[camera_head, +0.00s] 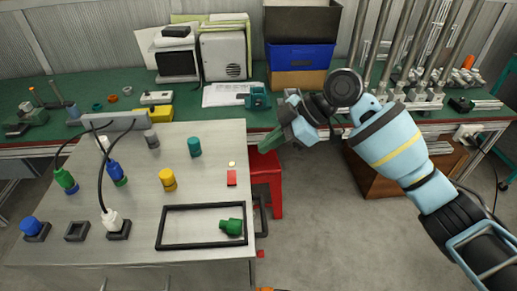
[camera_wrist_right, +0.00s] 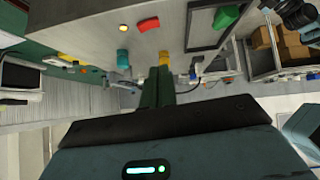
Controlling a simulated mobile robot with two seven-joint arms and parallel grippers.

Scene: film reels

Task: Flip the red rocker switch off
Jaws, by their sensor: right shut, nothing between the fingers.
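The red rocker switch (camera_head: 231,178) is on the light grey table top (camera_head: 130,200), near its right edge in the head view. In the right wrist view the fingers (camera_wrist_right: 157,85) are closed together and empty. Which way the rocker is tipped is too small to tell. My left gripper is not in view.
Near the switch are a teal cylinder (camera_head: 195,147), a yellow cylinder (camera_head: 168,179) and a black frame (camera_head: 160,229) around a green piece (camera_head: 231,227). Cabled connectors stand on the left. A red stool (camera_head: 268,172) is beside the table. A green workbench (camera_head: 130,82) runs behind.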

